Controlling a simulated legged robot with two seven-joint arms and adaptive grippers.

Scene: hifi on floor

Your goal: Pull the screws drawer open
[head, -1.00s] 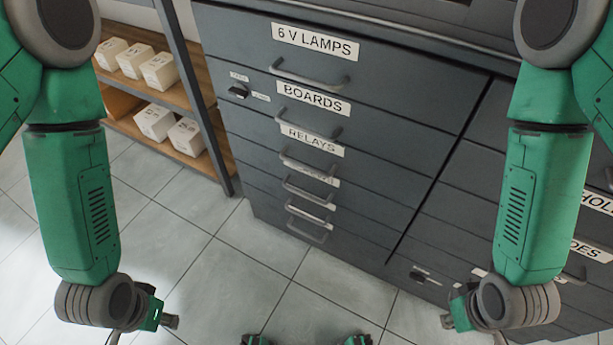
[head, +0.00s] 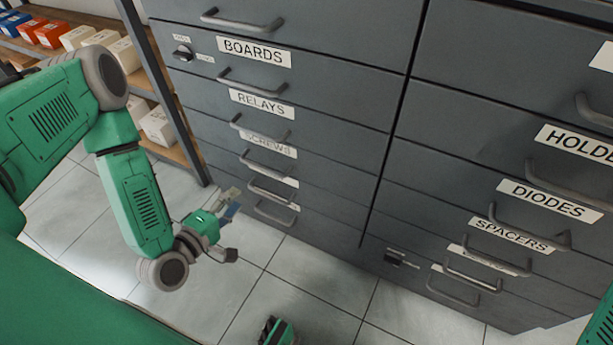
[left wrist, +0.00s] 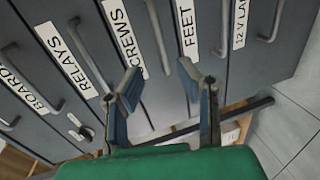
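The screws drawer (head: 268,145) is a grey front with a white SCREWS label, third of the labelled drawers from BOARDS down in the head view. It appears shut, flush with its neighbours. Its bar handle (head: 266,167) sits just below the label. In the left wrist view the SCREWS label (left wrist: 125,38) and the handle (left wrist: 158,38) beside it stand ahead of the fingers. My left gripper (head: 232,225) is open and empty, in front of the lower drawers and apart from the handle; its fingers (left wrist: 162,85) are spread in the wrist view. My right gripper is out of view.
The RELAYS drawer (head: 262,104) is above and the FEET drawer (left wrist: 190,30) below, with similar handles close by. A second drawer column with DIODES (head: 548,198) is at right. A shelf with boxes (head: 100,40) stands at left. The tiled floor (head: 310,290) is clear.

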